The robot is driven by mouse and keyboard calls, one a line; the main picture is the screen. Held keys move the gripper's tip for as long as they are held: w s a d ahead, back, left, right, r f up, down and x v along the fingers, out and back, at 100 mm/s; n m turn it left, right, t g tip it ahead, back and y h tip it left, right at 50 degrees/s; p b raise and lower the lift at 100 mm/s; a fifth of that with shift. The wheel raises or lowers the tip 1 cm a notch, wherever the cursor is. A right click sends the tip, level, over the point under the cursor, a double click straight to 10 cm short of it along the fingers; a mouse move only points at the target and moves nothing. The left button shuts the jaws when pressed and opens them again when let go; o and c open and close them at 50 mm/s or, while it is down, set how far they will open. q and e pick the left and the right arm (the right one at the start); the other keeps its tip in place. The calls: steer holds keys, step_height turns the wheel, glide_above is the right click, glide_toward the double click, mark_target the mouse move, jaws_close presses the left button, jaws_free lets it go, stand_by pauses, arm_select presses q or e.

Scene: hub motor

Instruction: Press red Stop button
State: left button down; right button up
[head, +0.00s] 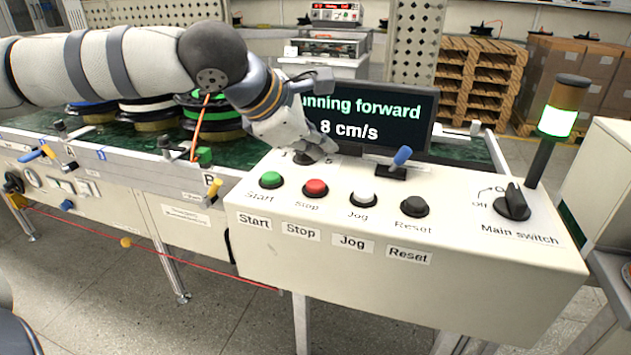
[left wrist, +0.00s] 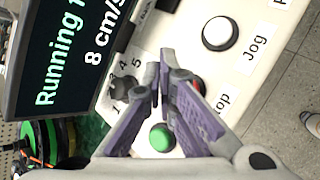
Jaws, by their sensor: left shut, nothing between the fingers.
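The red Stop button (head: 316,188) sits on the sloped top of the cream control box (head: 410,285), between the green Start button (head: 271,180) and the white Jog button (head: 363,198). My left gripper (head: 318,148) is shut and empty, behind the button row near the numbered speed knob, which it partly hides. In the left wrist view, the closed purple-grey fingers (left wrist: 161,75) cover most of the red Stop button (left wrist: 198,85); only its edge shows. The green button (left wrist: 161,138) shows between the finger links. I see no contact with the Stop button. My right gripper is not in view.
The screen (head: 370,118) behind the box reads "Running forward 8 cm/s". A blue-tipped lever (head: 402,156) stands right of my gripper. The black Reset button (head: 414,207), main switch (head: 512,205) and lit green lamp (head: 558,122) are further right. The conveyor with reels lies left.

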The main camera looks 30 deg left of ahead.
mark_target(318, 184)
arm_select(q)
steer(key=shift+f, duration=1.55)
steer(key=shift+f, duration=0.15)
steer(key=shift+f, duration=0.25)
steer(key=shift+f, duration=0.65)
stand_by(0.8)
steer(key=shift+r, duration=1.05)
steer(key=shift+r, duration=0.1)
